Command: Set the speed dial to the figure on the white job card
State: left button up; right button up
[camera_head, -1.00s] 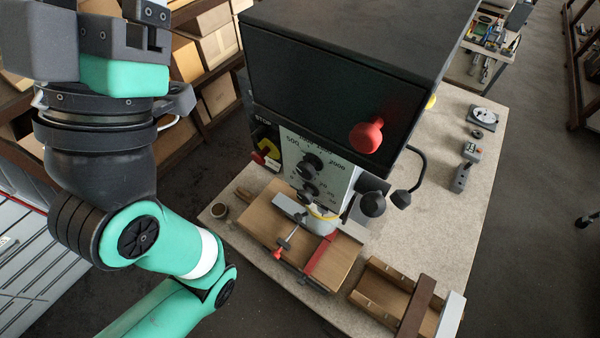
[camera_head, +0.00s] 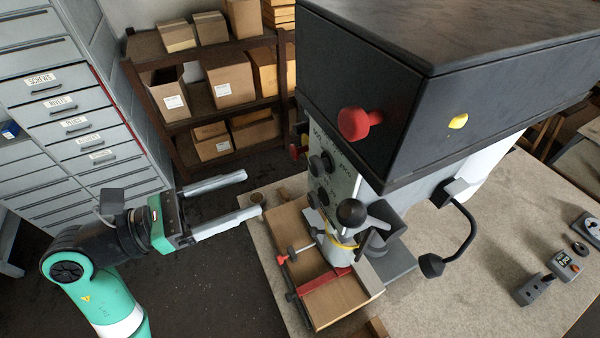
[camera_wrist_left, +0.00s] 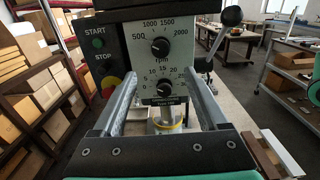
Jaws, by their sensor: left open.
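The speed dial (camera_wrist_left: 160,46) is a black knob on the machine's pale front panel, ringed by figures from 500 to 2000 with "rpm" below. It also shows side-on in the head view (camera_head: 316,166). Its pointer setting is too small to tell. A second black knob with a scale from 0 to 25 (camera_wrist_left: 164,89) sits beneath it. My left gripper (camera_head: 250,194) is open and empty, its two fingers pointing at the panel from the left, apart from the dial. In the left wrist view the fingers (camera_wrist_left: 165,76) frame the lower knob. I cannot make out a white job card. My right gripper is out of view.
A red mushroom knob (camera_head: 357,123) juts from the machine's dark upper housing. START and STOP controls (camera_wrist_left: 104,64) lie left of the panel. Shelves of boxes (camera_head: 230,85) and a drawer cabinet (camera_head: 75,120) stand behind.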

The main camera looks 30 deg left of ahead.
aim_at(312, 167)
pick_arm(q)
jog(key=p+x, duration=0.1)
jog(key=x, duration=1)
jog(key=shift+w+d+r, duration=0.1)
jog(key=shift+w+d, duration=0.05)
jog(key=shift+d, duration=0.05)
grip_shut()
